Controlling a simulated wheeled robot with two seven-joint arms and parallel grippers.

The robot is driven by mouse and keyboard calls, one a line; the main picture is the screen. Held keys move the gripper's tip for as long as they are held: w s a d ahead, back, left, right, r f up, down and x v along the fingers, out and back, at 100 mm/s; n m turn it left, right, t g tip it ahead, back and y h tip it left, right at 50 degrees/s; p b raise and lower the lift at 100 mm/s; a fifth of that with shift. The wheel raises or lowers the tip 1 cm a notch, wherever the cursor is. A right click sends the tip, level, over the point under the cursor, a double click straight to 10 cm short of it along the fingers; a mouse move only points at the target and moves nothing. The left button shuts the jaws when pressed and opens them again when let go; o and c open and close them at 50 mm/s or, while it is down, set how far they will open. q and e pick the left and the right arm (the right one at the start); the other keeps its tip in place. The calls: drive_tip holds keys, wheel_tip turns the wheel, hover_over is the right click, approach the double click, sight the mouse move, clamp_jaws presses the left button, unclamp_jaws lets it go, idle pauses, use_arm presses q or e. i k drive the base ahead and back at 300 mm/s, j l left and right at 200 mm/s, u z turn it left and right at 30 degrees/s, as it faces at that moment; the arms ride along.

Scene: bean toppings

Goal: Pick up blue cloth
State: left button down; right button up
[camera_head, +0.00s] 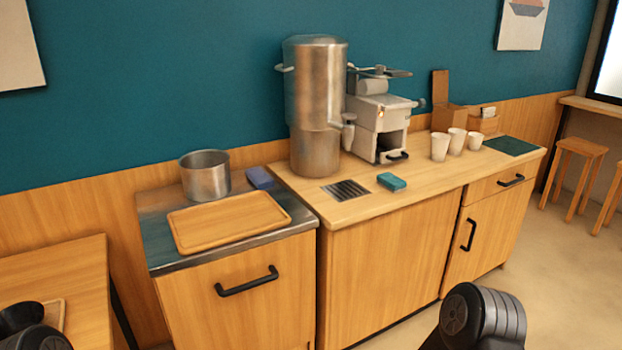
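A small folded blue cloth-like piece (258,177) lies on the metal-topped left counter, behind the wooden tray (230,221) and to the right of the steel pot (205,176). A second small block, teal with a darker side (391,182), lies on the wooden counter in front of the white machine. I cannot tell for sure which of the two is cloth and which is a sponge. Neither is touched by a gripper. Dark parts of my arms show at the bottom left and bottom right edges, but neither gripper's fingers are in view.
A tall steel dispenser (316,85) and a white machine (378,127) stand at the back of the wooden counter (345,210). A drain grate (346,190) is near its front left. Several paper cups (440,146) and a dark green mat (511,146) are on the right.

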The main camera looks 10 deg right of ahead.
sight(258, 176)
drive_tip(key=i+l+z, duration=0.15)
drive_tip(key=i+z, duration=0.5)
drive_tip(key=i, duration=0.25)
